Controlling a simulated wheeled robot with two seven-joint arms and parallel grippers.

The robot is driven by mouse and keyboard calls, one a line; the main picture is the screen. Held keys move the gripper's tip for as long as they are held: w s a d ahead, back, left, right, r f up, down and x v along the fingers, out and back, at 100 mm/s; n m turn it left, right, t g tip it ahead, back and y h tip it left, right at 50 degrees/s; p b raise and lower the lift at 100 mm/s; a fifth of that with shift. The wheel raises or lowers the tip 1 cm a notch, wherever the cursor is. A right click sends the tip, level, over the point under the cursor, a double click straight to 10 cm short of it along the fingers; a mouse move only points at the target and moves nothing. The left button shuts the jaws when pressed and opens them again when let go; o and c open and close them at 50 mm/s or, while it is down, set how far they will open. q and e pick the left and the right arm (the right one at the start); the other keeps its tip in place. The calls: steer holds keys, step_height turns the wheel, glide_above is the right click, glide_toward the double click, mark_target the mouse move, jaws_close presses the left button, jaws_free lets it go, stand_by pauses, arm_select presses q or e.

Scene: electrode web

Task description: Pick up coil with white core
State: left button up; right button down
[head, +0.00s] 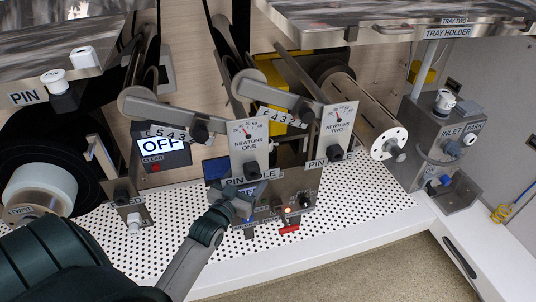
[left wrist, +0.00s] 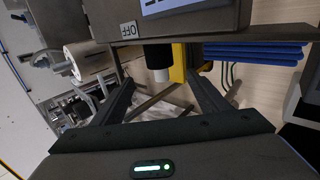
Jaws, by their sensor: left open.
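The coil with white core shows at the left of the head view, a large black roll (head: 18,148) around a white core (head: 40,186) with a label reading TWIST. It is partly cut off by the picture's left edge, and my arm covers the area below it. My left gripper (head: 238,200) is well to the right of the coil, in front of the middle panels. In the left wrist view, my left gripper (left wrist: 162,88) has its two fingers apart with nothing held. A dark knob with a white tip (left wrist: 160,72) shows beyond the fingers. I cannot make out the coil there.
A panel with an OFF display (head: 163,146) and two gauge plates (head: 250,143) (head: 338,127) stand behind my gripper. A pale roller (head: 372,120) and an INLET box (head: 446,125) are at the right. The perforated white deck (head: 365,205) is clear at the front right.

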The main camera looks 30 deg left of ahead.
mark_target(265, 153)
arm_select(q)
steer(key=shift+w+a, duration=0.15)
steer(key=shift+w, duration=0.85)
steer(key=shift+w+a, duration=0.1)
steer(key=shift+w, duration=0.9)
steer(key=shift+w, duration=0.1)
steer(key=shift+w+a, duration=0.2)
steer(key=shift+w, duration=1.05)
steer(key=shift+w+a, duration=0.15)
steer(key=shift+w, duration=1.1)
steer(key=c, duration=1.3)
